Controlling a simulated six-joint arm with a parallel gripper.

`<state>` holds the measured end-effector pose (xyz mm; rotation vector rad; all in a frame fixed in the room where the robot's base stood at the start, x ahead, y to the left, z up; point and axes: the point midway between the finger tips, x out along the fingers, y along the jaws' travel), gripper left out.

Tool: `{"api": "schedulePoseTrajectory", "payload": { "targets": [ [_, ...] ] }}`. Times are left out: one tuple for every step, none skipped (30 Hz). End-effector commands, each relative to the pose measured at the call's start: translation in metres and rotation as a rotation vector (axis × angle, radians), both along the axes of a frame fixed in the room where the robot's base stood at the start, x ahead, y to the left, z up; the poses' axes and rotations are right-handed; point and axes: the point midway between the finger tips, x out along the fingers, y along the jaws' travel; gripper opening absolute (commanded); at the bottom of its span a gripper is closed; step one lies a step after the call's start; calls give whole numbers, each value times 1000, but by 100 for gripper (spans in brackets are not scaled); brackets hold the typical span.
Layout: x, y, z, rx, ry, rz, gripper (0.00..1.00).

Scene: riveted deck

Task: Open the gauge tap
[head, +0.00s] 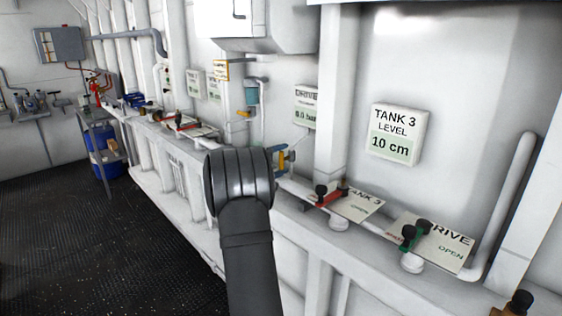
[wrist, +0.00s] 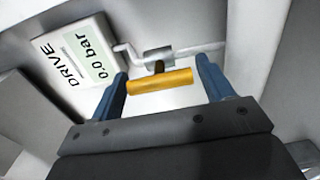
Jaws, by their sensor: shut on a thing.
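The gauge tap has a yellow bar handle (wrist: 160,81) on a short dark stem, below a grey valve body (wrist: 158,56) on a thin pipe. The handle lies across the wrist view, roughly in line with the pipe. My gripper (wrist: 163,71) has its blue fingers at the two ends of the handle and is shut on it. In the head view my arm hides much of the tap; yellow (head: 281,161) and blue show just right of my wrist. The drive gauge sign (wrist: 83,62) reads 0.0 bar; it also shows in the head view (head: 307,107).
A red-handled valve (head: 331,194) by a tank 3 plate and a green-handled valve (head: 415,234) by a drive plate (head: 447,245) stand on the ledge to the right. The tank 3 level sign (head: 398,134) reads 10 cm. The dark deck (head: 90,240) at left is clear.

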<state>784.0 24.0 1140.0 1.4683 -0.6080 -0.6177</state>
Motion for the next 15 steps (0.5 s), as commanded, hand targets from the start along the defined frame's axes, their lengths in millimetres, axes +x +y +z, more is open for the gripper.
{"api": "schedulePoseTrajectory", "payload": {
  "targets": [
    [0, 1, 1, -1, 0, 2, 51],
    [0, 1, 1, -1, 0, 2, 51],
    [0, 1, 1, -1, 0, 2, 51],
    [0, 1, 1, -1, 0, 2, 51],
    [0, 1, 1, -1, 0, 2, 51],
    [0, 1, 1, -1, 0, 2, 79],
    [0, 1, 1, -1, 0, 1, 85],
    [0, 0, 0, -1, 0, 1, 91],
    [0, 0, 0, -1, 0, 1, 92],
    [0, 0, 0, -1, 0, 1, 92],
    [0, 0, 0, -1, 0, 1, 92],
    [0, 0, 0, -1, -1, 1, 92],
    [0, 0, 0, -1, -1, 1, 92],
    [0, 0, 0, -1, -1, 1, 92],
    [0, 0, 0, -1, -1, 1, 92]
  ]
}}
